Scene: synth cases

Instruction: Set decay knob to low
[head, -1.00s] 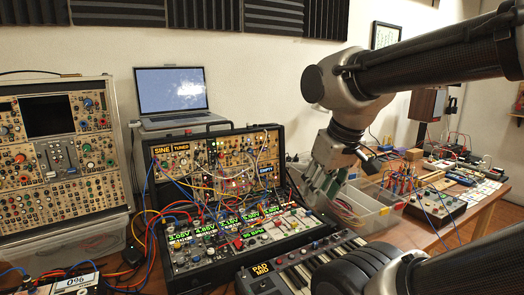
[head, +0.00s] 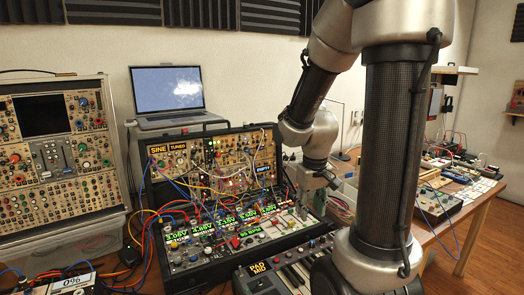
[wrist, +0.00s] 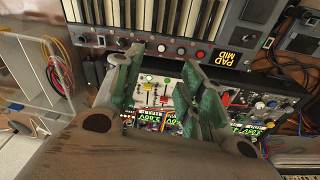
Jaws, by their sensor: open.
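The black synth case (head: 282,170) stands open in the middle of the table, with an upright panel of knobs and patch cables. Its lower panel (head: 205,250) carries knobs, sliders and green number displays. No knob label is readable, so I cannot tell which one is decay. My gripper (head: 303,212) hangs over the right end of the lower panel. In the wrist view its open green-padded fingers (wrist: 166,60) straddle part of that panel, including white and red controls (wrist: 152,92). Nothing is between the fingers, and I cannot tell whether they touch the panel.
A keyboard (head: 290,277) marked PAD MID lies in front of the case. A laptop (head: 168,90) stands behind it. A larger synth case (head: 60,150) is at left. Patch cables (head: 155,225) cross the panels. Small devices (head: 440,203) sit on the table at right.

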